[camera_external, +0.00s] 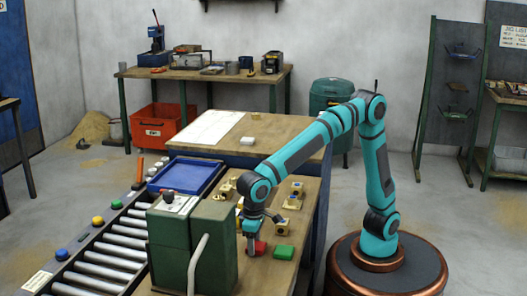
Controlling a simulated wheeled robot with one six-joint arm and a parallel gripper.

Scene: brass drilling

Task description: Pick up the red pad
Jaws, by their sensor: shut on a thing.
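The red pad (260,248) is a small red block low over the wooden bench, just left of a green pad (284,252). My gripper (251,246) points down at the red pad and is shut on it, with the pad showing at the right side of the fingers. The fingers are small in this view and partly hide the pad. I cannot tell whether the pad still touches the bench top.
A green machine box (190,245) with a pale curved handle stands close left of my gripper. Several brass parts on wooden blocks (293,198) lie behind it. A blue tray (185,177) and a roller conveyor (105,262) are at the left.

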